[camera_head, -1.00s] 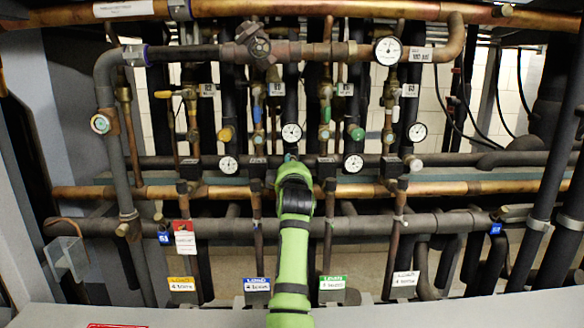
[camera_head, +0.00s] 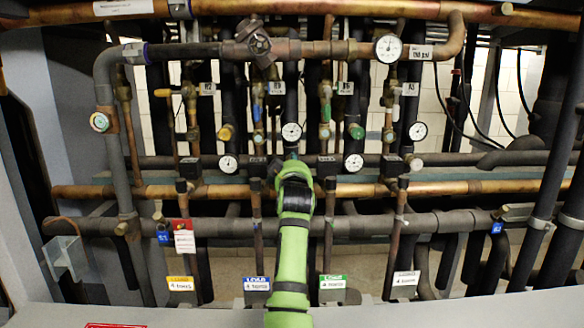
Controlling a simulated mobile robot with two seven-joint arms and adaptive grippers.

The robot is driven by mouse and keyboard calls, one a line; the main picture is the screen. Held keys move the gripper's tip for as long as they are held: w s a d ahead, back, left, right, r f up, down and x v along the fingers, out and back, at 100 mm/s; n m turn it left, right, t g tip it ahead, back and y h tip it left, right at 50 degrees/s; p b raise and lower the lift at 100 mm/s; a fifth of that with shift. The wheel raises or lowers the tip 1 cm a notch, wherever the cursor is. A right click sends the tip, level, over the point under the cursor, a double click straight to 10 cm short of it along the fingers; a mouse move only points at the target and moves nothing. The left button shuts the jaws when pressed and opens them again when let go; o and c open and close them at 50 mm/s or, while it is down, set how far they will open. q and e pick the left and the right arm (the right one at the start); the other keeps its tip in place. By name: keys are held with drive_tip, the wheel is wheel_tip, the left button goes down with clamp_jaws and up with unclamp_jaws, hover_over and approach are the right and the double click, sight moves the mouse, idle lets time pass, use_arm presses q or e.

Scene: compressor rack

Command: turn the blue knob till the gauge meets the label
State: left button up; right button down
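My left arm, green, comes up from the bottom middle, and its dark wrist end (camera_head: 294,175) covers most of my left gripper, so its fingers cannot be made out. A small bit of blue-teal (camera_head: 291,156), probably the blue knob, shows just above the wrist; the rest is hidden. My gripper seems to be at it, but contact cannot be told. A round white gauge (camera_head: 291,131) sits just above; its needle is too small to read. A blue-topped label (camera_head: 257,284) stands low, left of the arm; its small text is unclear. My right gripper is out of view.
A yellow knob (camera_head: 225,132) and a green knob (camera_head: 356,132) flank the arm, each with a gauge below. Horizontal copper pipes (camera_head: 450,188) cross behind the arm. A grey ledge (camera_head: 420,312) runs along the bottom.

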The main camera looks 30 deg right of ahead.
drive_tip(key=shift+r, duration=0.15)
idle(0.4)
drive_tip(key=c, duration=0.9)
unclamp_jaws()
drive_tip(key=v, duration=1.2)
